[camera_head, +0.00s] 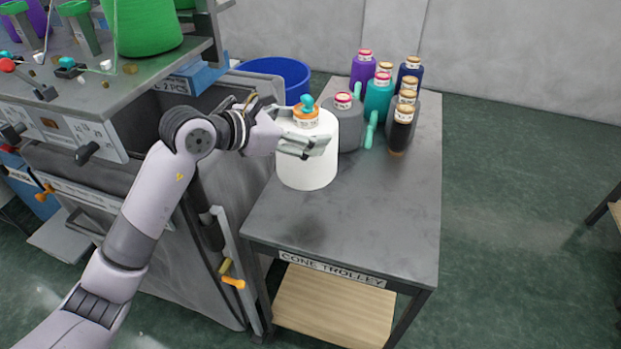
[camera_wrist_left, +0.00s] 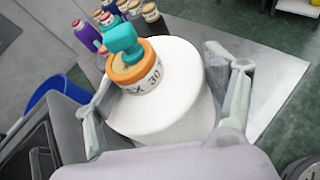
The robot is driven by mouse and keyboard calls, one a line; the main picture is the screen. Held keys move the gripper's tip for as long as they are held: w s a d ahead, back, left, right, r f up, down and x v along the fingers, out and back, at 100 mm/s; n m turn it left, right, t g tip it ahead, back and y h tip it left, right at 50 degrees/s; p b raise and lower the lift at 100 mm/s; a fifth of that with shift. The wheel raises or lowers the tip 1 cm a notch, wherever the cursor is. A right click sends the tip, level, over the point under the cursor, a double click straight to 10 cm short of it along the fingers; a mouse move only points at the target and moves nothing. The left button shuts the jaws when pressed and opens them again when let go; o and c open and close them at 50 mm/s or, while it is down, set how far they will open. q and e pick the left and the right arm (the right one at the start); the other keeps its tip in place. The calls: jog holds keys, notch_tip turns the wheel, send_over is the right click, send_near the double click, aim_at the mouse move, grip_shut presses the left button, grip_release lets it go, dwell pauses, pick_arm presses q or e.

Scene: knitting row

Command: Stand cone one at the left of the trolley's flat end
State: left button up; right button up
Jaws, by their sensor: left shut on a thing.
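A large white cone (camera_head: 307,166) with an orange top ring and a teal piece on it is at the left edge of the cone trolley (camera_head: 370,225). My left gripper (camera_head: 303,148) is shut on the white cone, with a finger on each side of it. The cone (camera_wrist_left: 165,105) also fills the middle of the left wrist view, its label partly readable as "30". It looks upright. I cannot tell whether its base touches the trolley top. My right gripper is not in view.
A grey cone (camera_head: 349,120) stands just behind the white cone. A blue bin (camera_head: 275,72) and the knitting machine (camera_head: 110,90) are at the left. The trolley's near half is clear.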

aim_at(303, 177)
pick_arm(q)
notch_tip(303, 177, down, 12)
jog(key=shift+f+p, duration=0.2)
jog(key=shift+p, duration=0.15)
jog(key=shift+f, duration=0.15)
jog(key=shift+f, duration=0.2)
jog(key=o, duration=1.9)
jog(key=shift+o, duration=0.2)
